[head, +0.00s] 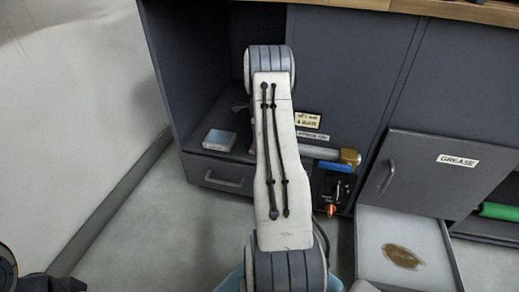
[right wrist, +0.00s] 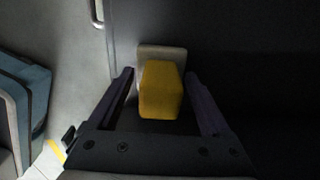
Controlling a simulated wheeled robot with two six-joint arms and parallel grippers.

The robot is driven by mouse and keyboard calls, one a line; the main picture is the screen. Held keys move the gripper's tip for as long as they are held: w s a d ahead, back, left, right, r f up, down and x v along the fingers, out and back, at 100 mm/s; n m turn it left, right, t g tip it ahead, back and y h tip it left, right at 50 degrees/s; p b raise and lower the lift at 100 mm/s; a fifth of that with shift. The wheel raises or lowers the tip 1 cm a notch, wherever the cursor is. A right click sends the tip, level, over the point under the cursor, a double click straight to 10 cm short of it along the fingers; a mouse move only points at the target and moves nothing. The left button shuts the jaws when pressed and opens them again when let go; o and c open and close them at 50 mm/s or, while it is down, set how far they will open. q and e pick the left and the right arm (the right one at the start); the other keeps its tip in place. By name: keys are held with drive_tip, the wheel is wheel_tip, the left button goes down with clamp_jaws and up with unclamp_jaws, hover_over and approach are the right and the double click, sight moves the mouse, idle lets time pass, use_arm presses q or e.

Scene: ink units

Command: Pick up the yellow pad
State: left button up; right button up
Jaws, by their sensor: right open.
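The yellow pad (right wrist: 162,92) is a blocky yellow piece in the middle of the right wrist view. A pale beige plate (right wrist: 160,52) shows right behind it. My right gripper (right wrist: 160,76) is open, with one dark finger on each side of the pad. A gap shows between the pad and each finger. In the head view my right arm reaches into the dark cabinet bay and hides the pad and most of that gripper. My left gripper cannot be made out in either view.
A small blue box with a pale top (head: 219,139) sits left of my arm. Right of it are a pale cylinder with a brass end (head: 349,157) and a control panel (head: 333,190).

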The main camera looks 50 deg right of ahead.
clamp_jaws()
drive_tip(key=shift+r, duration=0.1)
wheel_tip(320, 180, up, 9)
drive_tip(key=p, duration=0.6)
drive_tip(key=shift+r, duration=0.55)
drive_tip(key=shift+f, duration=0.1)
